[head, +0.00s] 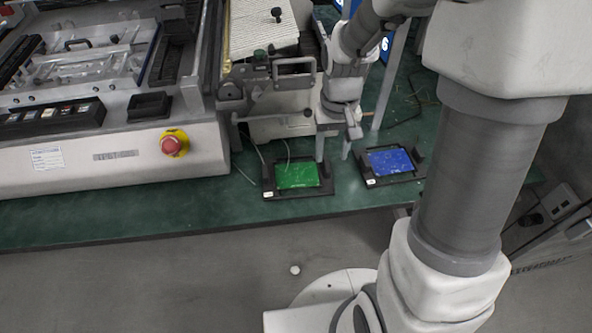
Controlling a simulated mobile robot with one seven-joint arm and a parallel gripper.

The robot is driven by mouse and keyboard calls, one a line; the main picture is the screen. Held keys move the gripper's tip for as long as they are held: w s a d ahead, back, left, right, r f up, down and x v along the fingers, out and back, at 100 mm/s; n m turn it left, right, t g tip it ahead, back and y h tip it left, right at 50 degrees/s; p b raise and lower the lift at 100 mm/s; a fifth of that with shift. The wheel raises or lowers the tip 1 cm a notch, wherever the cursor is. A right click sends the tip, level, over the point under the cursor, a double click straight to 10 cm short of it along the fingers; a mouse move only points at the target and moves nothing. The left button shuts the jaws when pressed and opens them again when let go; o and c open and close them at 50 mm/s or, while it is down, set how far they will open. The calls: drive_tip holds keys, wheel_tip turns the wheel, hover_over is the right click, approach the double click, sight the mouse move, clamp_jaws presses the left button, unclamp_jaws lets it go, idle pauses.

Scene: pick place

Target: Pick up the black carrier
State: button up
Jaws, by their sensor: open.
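Two flat black carriers lie on the green table in the head view. The left black carrier (300,193) holds a green circuit board (297,176). The right black carrier (394,181) holds a blue circuit board (389,161). I cannot tell which of the two the task means. My gripper (333,152) points down between them, just behind the right edge of the left carrier. Its fingers are apart with nothing between them. Whether the fingertips touch the table is unclear.
A large grey machine with a red stop button (174,143) stands on the left. A small black tray (149,106) sits on it. A device with a ribbed white top (262,27) stands behind my gripper. The table front (140,212) is bare at left.

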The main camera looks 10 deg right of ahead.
sight(328, 167)
drive_tip(key=f+b, duration=0.1)
drive_tip(key=f, duration=0.4)
drive_tip(key=shift+a+b, duration=0.2)
drive_tip(key=shift+b, duration=0.15)
clamp_jaws()
